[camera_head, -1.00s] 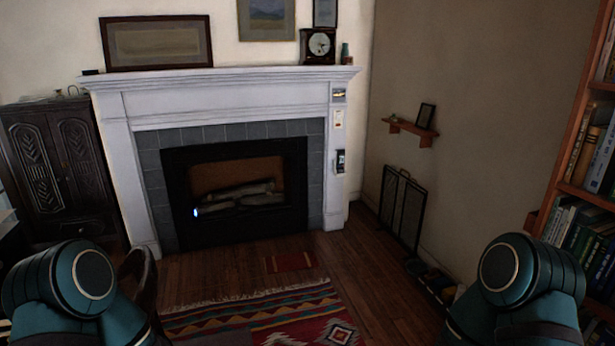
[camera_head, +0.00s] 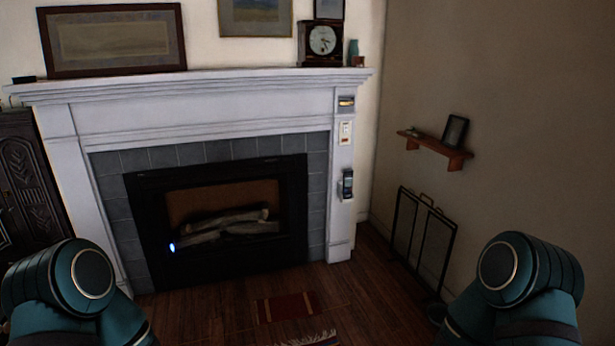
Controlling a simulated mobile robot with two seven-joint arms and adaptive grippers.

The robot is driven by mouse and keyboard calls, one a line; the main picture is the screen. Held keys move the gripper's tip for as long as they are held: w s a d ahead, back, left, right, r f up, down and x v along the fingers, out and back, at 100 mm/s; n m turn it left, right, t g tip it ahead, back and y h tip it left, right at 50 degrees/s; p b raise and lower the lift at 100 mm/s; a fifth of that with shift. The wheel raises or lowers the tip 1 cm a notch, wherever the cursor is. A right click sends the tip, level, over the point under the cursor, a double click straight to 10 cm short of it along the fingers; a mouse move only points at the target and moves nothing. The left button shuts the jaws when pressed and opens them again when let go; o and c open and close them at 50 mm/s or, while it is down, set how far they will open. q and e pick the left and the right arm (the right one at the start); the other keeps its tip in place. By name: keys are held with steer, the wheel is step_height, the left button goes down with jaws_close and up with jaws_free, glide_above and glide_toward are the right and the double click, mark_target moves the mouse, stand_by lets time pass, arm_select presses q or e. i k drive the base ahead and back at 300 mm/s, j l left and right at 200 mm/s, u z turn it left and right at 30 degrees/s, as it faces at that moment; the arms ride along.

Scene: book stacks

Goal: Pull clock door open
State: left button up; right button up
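A dark wooden clock (camera_head: 321,42) with a round pale dial stands upright near the right end of the white mantel (camera_head: 200,84). Its front faces me, and its door appears closed, though it is too small to be sure. Teal links of my two arms show at the lower left and lower right. Both grippers are outside the view, and neither arm is near the clock.
The fireplace (camera_head: 220,215) stands ahead under the mantel. A fire screen (camera_head: 422,240) and a small wall shelf (camera_head: 435,148) are on the right. A vase (camera_head: 353,52) stands right of the clock. A small mat (camera_head: 286,307) lies on otherwise fairly clear floor before the hearth.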

mark_target(342, 40)
steer(key=i, duration=0.7)
steer(key=i+z, duration=0.15)
steer(key=i, duration=0.6)
steer(key=i+j+z, duration=0.2)
steer(key=i+z, duration=0.25)
steer(key=i+j+z, duration=0.4)
steer(key=i, duration=0.15)
